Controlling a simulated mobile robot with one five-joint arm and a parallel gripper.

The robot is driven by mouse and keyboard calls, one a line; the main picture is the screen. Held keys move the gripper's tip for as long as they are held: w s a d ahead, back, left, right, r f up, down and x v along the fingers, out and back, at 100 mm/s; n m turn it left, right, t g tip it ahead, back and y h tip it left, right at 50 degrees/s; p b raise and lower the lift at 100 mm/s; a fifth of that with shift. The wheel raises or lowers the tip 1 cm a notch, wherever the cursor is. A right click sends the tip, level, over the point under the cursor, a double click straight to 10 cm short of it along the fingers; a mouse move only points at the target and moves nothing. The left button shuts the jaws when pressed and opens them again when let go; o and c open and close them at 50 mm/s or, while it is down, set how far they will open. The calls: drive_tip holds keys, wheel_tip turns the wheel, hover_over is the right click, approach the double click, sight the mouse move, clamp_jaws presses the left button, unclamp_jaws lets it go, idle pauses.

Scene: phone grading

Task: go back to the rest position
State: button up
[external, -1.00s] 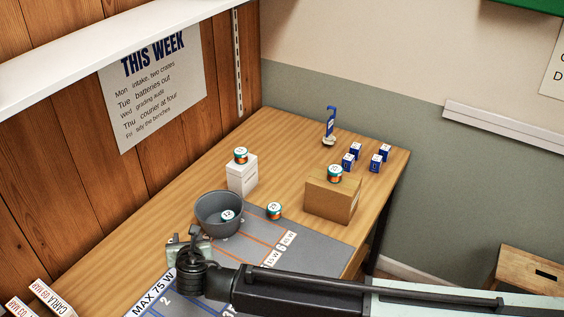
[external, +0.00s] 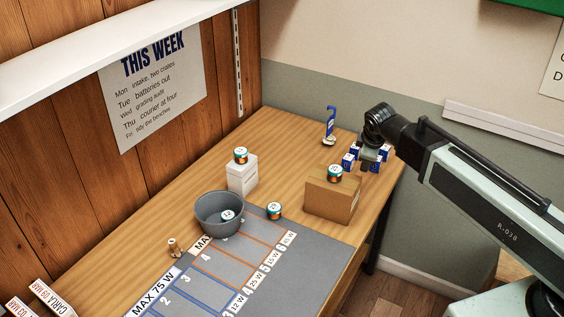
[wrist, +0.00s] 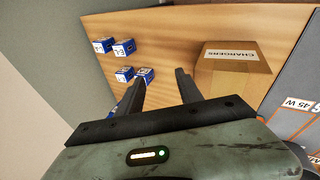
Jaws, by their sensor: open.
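My gripper (external: 371,163) is raised at the right end of the bench in the external view, in front of several blue-and-white boxes (external: 349,161) and partly covering them. In the wrist view its two dark fingers (wrist: 157,92) are spread apart with nothing between them. The cardboard box (wrist: 234,69) labelled CHARGERS lies to the right of the fingers there. The blue-and-white boxes (wrist: 124,47) are to the left of them.
A grey bowl (external: 219,214) holding a round labelled item stands by the grey mat (external: 262,268). Similar round items sit on the bench, on a white box (external: 243,180) and on the cardboard box (external: 332,204). A blue stand (external: 330,122) is at the back.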

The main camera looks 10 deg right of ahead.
drive_tip(key=s+d+f+m+g+y+b, duration=0.1)
drive_tip(key=s+d+f+m+g+b, duration=0.1)
drive_tip(key=s+d+f+m, duration=0.3)
drive_tip(key=s+d+f+m+g+y+b, duration=0.1)
drive_tip(key=s+d+f+m+g+b, duration=0.2)
drive_tip(key=s+d+m, duration=0.3)
drive_tip(key=s+d+f+b, duration=0.1)
drive_tip(key=s, duration=0.2)
drive_tip(key=shift+s+d+f, duration=0.25)
drive_tip(key=shift+d+f, duration=0.05)
drive_tip(key=shift+f, duration=0.05)
